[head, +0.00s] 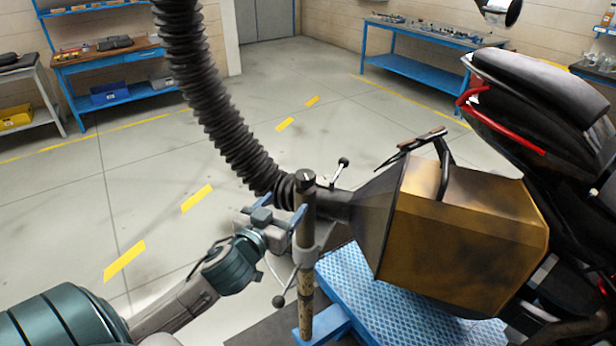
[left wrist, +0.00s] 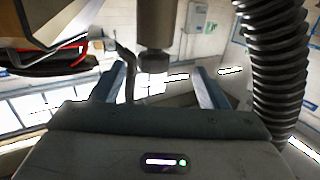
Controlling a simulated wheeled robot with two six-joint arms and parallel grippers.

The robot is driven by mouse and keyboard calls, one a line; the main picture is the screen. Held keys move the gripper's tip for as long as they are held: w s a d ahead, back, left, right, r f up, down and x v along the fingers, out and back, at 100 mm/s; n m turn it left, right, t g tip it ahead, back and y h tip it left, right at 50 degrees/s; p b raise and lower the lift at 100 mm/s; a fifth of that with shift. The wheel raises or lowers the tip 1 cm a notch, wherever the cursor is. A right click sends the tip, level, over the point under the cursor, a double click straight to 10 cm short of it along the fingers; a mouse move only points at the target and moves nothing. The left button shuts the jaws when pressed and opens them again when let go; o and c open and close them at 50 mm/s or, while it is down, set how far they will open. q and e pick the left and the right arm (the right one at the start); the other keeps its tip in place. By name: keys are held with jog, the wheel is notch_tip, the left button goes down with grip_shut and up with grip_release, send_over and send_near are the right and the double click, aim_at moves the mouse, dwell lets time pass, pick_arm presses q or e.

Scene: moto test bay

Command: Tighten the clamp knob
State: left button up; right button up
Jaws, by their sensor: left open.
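A worn upright post (head: 307,282) stands left of a brass-coloured hood (head: 460,240). A grey clamp (head: 312,240) sits around the post. Black ball-ended levers show at the upper right (head: 343,162) and lower left (head: 278,301) of the clamp; I cannot tell for certain which part is the clamp knob. My left gripper (head: 288,224) is at the post's left side, close to the clamp; contact is unclear. In the left wrist view its blue fingers (left wrist: 161,72) are apart, with a post-like part (left wrist: 155,25) between or beyond them. My right gripper is not in view.
A black ribbed hose (head: 215,95) hangs down to the hood's narrow end, close to my left gripper. A dark motorcycle (head: 540,100) stands at the right, over a blue textured platform (head: 385,300). Blue workbenches (head: 415,70) stand along the back. Floor at left is open.

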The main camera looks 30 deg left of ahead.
aim_at(308, 174)
pick_arm(q)
jog(key=shift+t, duration=0.5)
jog(key=w+p, duration=0.1)
jog(key=w, duration=0.2)
jog(key=w+r+p, duration=0.1)
jog(key=w+p, duration=0.1)
jog(key=w, duration=0.2)
jog(key=w+r+p, duration=0.1)
jog(key=w, duration=0.2)
jog(key=shift+w+a+p, duration=0.2)
jog(key=shift+a+p, duration=0.1)
jog(key=shift+w, duration=0.45)
jog(key=shift+f, duration=0.1)
jog(key=c, duration=1)
